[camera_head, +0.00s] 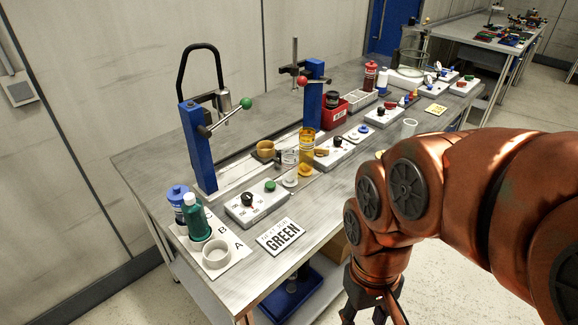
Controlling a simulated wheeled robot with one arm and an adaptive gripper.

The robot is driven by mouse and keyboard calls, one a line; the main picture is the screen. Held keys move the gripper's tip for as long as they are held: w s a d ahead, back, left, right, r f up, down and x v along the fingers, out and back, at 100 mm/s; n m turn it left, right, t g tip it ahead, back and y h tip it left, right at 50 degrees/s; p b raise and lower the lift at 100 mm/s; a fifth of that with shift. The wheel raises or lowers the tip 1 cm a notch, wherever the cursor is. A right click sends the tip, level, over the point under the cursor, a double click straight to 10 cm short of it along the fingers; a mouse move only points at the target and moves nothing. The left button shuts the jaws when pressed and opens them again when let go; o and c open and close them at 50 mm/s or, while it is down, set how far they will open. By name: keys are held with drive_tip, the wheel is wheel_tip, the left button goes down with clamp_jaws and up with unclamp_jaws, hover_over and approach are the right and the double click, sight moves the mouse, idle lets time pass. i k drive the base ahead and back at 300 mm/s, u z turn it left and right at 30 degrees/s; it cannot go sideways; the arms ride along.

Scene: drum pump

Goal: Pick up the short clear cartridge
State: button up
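My gripper (372,308) points down at the bottom of the view, in front of the bench's near edge and well away from the clear cartridge. Its fingertips are cut off by the frame, so its opening and anything in it are hidden.
Two blue posts with levers, one with a green knob (246,103) and one with a red knob (302,81), rise behind the cartridges. A button box (257,205), a "GREEN" sign (280,236), bottles and a white ring (215,254) occupy the bench's near left.

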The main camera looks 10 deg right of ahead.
sight(289, 154)
drive_tip(key=z, duration=2.85)
drive_tip(key=k, duration=2)
drive_tip(key=u, duration=2.2)
drive_tip(key=i, duration=0.5)
drive_tip(key=z, duration=0.05)
